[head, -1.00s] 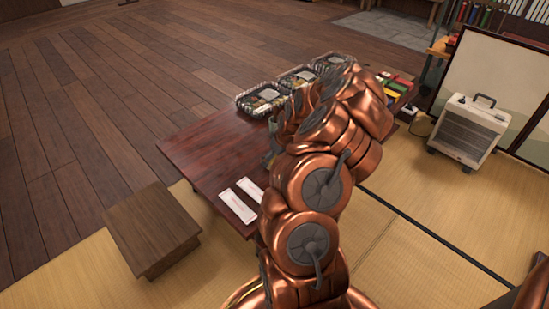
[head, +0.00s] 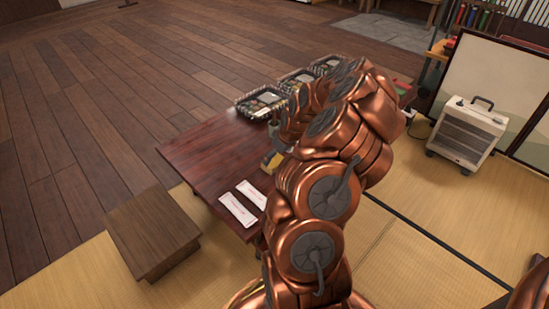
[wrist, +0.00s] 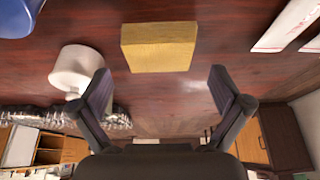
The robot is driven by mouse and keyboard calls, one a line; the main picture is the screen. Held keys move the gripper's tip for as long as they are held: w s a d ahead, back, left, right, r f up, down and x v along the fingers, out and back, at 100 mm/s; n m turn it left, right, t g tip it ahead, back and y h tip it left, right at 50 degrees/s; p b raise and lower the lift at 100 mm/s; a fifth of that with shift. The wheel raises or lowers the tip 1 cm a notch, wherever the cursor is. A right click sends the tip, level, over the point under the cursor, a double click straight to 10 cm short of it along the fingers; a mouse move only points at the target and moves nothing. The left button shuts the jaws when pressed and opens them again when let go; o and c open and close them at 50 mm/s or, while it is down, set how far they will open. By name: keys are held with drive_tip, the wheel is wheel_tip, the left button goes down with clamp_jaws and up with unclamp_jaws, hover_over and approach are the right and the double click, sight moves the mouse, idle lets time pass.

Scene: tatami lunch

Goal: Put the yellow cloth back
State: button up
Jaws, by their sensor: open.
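The yellow cloth (wrist: 158,47) shows in the wrist view as a thick, folded block lying on the dark red table (wrist: 215,60). A small yellow patch (head: 270,160) beside my arm in the head view looks like the same cloth. My gripper (wrist: 161,82) is open and empty. The cloth lies beyond the fingertips, roughly centred between them in the picture, with no visible contact. In the head view my arm hides the gripper.
A white round object (wrist: 77,68) stands by the left finger in the wrist view, and a blue object (wrist: 18,15) lies at the corner. White packets (head: 238,208) lie near the table edge. Lunch trays (head: 262,102) line the far end. A wooden stool (head: 152,230) stands left.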

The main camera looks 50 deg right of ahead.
drive_tip(key=p+v, duration=0.2)
drive_tip(key=v, duration=0.6)
drive_tip(key=s+a+r+n+g+y, duration=0.15)
drive_tip(key=a+r, duration=0.25)
drive_tip(key=a, duration=0.8)
drive_tip(key=s+a+r+n+g, duration=0.15)
drive_tip(key=a+r, duration=0.35)
drive_tip(key=a, duration=0.8)
drive_tip(key=s+a+r+m+g, duration=0.1)
drive_tip(key=s+a, duration=0.3)
drive_tip(key=s, duration=0.3)
drive_tip(key=s+a+r+g+h, duration=0.1)
drive_tip(key=s+a, duration=0.3)
drive_tip(key=s, duration=0.4)
drive_tip(key=s+a+r+m+g, duration=0.1)
drive_tip(key=s+a+g, duration=0.2)
drive_tip(key=s, duration=0.5)
drive_tip(key=shift+s+a+r+m, duration=0.25)
drive_tip(key=shift+a+m, duration=0.05)
drive_tip(key=shift+a, duration=0.55)
wheel_tip(320, 180, up, 39)
drive_tip(key=w+t+p, duration=0.1)
drive_tip(key=p, duration=3.6)
drive_tip(key=shift+d+r+t, duration=0.15)
drive_tip(key=shift+r+t, duration=0.05)
drive_tip(key=shift+t, duration=0.1)
